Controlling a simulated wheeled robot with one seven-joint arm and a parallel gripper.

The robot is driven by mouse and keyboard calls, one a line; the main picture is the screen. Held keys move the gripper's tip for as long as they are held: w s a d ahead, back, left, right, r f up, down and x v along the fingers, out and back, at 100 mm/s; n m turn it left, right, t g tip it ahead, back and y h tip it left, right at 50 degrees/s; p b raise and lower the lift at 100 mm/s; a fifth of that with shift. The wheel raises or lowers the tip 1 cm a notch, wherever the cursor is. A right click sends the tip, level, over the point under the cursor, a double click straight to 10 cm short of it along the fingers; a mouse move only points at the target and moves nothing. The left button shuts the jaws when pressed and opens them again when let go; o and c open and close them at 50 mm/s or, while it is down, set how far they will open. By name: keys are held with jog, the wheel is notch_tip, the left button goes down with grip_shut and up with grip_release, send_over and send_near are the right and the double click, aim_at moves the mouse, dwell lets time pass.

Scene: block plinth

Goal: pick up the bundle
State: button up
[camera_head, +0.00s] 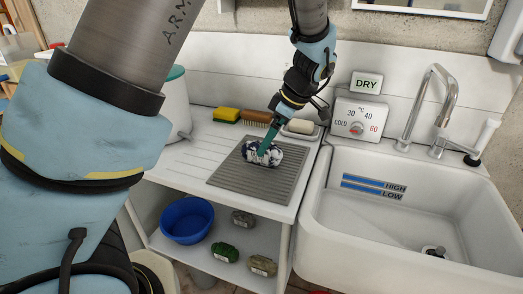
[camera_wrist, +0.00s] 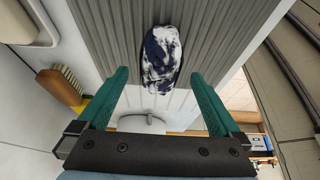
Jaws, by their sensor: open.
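The bundle (camera_head: 274,158) is a rounded dark blue and white mottled cloth lump. It lies on a grey ridged mat (camera_head: 232,183) on the counter left of the sink. My gripper (camera_head: 264,149) points down at it, and a green finger covers part of it in the head view. In the wrist view my gripper (camera_wrist: 159,74) is open, with its two green fingers wide apart. The bundle (camera_wrist: 161,50) shows between and beyond the fingertips, with clear gaps on both sides. I cannot tell how far above it the tips are.
Behind the mat are a yellow sponge (camera_head: 227,114), a wooden brush (camera_head: 257,117) and a soap bar (camera_head: 300,127). The white sink (camera_head: 400,225) is at right. A shelf below holds a blue bowl (camera_head: 187,220) and several other bundles (camera_head: 224,252).

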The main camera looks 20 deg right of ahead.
jog(key=p+x, duration=0.1)
jog(key=x, duration=0.3)
jog(key=shift+w+a+f+p, duration=0.25)
jog(key=shift+a+p, duration=0.05)
grip_shut()
dwell(0.6)
